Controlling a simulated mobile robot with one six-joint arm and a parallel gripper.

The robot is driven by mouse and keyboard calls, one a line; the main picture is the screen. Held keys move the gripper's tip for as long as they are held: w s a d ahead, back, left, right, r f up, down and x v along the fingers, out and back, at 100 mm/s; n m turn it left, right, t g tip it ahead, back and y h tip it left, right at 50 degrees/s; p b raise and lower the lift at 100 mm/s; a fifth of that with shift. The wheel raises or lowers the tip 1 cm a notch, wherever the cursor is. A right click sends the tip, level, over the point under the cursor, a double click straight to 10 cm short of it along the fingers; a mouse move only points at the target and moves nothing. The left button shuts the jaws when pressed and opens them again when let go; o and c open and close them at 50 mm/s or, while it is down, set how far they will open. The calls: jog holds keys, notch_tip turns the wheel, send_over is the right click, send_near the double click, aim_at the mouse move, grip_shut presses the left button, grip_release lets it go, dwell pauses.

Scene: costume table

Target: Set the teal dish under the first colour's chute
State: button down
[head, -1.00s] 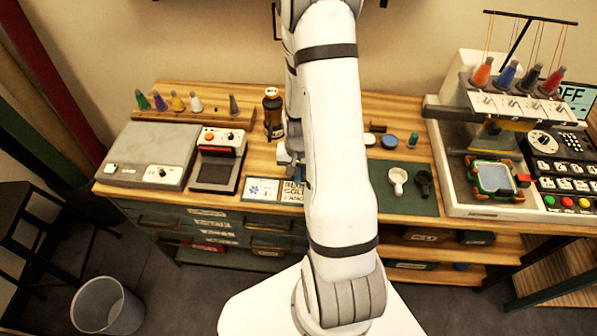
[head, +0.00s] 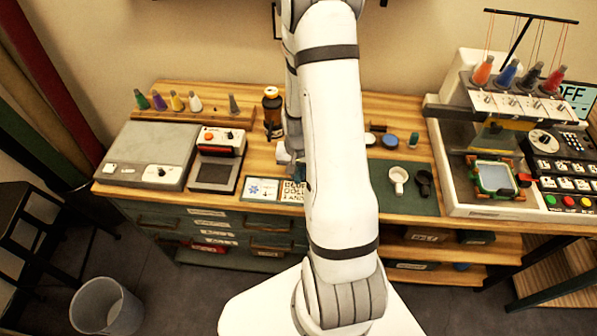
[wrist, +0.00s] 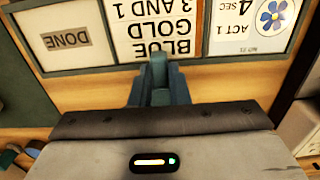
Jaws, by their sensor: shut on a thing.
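My gripper (wrist: 158,82) points down at the cards in the wrist view. It is shut on a small teal-grey piece (wrist: 158,68), which looks like part of the teal dish. The rest of the dish is not visible. In the head view my gripper is mostly hidden behind my arm, above the bench's front middle. A card (wrist: 160,32) under it reads "BLUE GOLD 3 AND 1". The machine at right carries orange, blue (head: 507,75), dark and red cones above a white panel (head: 500,104); I cannot tell which parts are chutes.
A white handled dish (head: 398,179) and a black one (head: 424,182) lie on the dark green mat (head: 410,205). A brown bottle (head: 272,112) stands left of my arm. A grey box (head: 150,155) and a row of cones (head: 177,101) are farther left.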

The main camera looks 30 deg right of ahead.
jog(key=shift+w+d+f+b, duration=0.15)
jog(key=shift+w+d, duration=0.45)
jog(key=shift+w, duration=0.3)
jog(key=shift+w+d+b, duration=0.2)
jog(key=shift+w+d, duration=0.4)
jog(key=shift+w, duration=0.25)
jog(key=shift+w+d+f+b, duration=0.15)
jog(key=shift+w+d, duration=0.45)
jog(key=shift+w, duration=0.3)
jog(key=shift+r, duration=0.15)
jog(key=shift+b, duration=0.35)
jog(key=shift+f+b, duration=0.65)
jog(key=shift+b, duration=0.05)
jog(key=c, duration=1.3)
grip_release()
jog(key=shift+r+p, duration=1.35)
jog(key=shift+r, duration=0.95)
jog(key=shift+s+a, duration=0.1)
